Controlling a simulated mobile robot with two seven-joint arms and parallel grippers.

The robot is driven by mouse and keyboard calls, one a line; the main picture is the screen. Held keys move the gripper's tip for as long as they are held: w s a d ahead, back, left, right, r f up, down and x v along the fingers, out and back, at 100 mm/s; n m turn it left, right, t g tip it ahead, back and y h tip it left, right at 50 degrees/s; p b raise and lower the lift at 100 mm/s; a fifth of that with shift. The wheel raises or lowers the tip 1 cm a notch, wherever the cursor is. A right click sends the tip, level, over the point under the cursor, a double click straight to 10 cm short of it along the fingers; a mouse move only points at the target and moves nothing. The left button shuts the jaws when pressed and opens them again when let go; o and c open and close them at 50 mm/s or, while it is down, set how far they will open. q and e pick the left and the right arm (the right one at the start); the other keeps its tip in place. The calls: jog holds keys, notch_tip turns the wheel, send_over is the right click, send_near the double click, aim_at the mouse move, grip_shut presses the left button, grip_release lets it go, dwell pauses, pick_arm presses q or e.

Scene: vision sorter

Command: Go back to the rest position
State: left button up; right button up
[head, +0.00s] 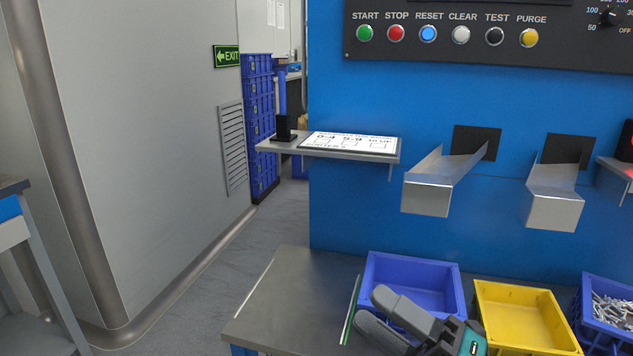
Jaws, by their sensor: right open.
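My right gripper (376,312) shows at the bottom of the head view, low over the metal table (275,297). Its two dark grey fingers point to the upper left and stand apart, with nothing seen between them. It is in front of the blue bin (412,266) and covers part of that bin's front. Whether it touches the bin or the table I cannot tell. My left gripper is out of view.
A yellow bin (520,310) and a blue bin of metal parts (612,312) stand to the right. Two metal chutes (428,197) (553,210) jut from the blue machine (350,215). A shelf holds a printed card (350,143). The table's left part is clear.

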jog(key=w+d+f+m+t+h, duration=0.1)
jog(key=d+f+m+t+h, duration=0.15)
jog(key=f+m+h, duration=0.35)
jog(key=w+d+f+m+t+h, duration=0.1)
jog(key=d+f+m+t+h, duration=0.2)
jog(key=m, duration=0.6)
jog(key=s+d+f+m+g+h, duration=0.1)
jog(key=s+f+m+g+h, duration=0.25)
jog(key=f+m, duration=0.4)
jog(key=s+f+m+g+h, duration=0.3)
jog(key=s+f+m+h, duration=0.15)
jog(key=f, duration=0.55)
pick_arm(q)
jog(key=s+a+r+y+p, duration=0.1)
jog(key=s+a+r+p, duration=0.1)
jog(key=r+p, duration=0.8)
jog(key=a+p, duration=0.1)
jog(key=p, duration=0.4)
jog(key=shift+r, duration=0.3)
pick_arm(e)
jog(key=s+d+r, duration=0.2)
jog(key=d+r, duration=0.1)
jog(key=r, duration=0.7)
jog(key=shift+s+r+m, duration=0.2)
jog(key=shift+s+m, duration=0.1)
jog(key=shift+s, duration=0.1)
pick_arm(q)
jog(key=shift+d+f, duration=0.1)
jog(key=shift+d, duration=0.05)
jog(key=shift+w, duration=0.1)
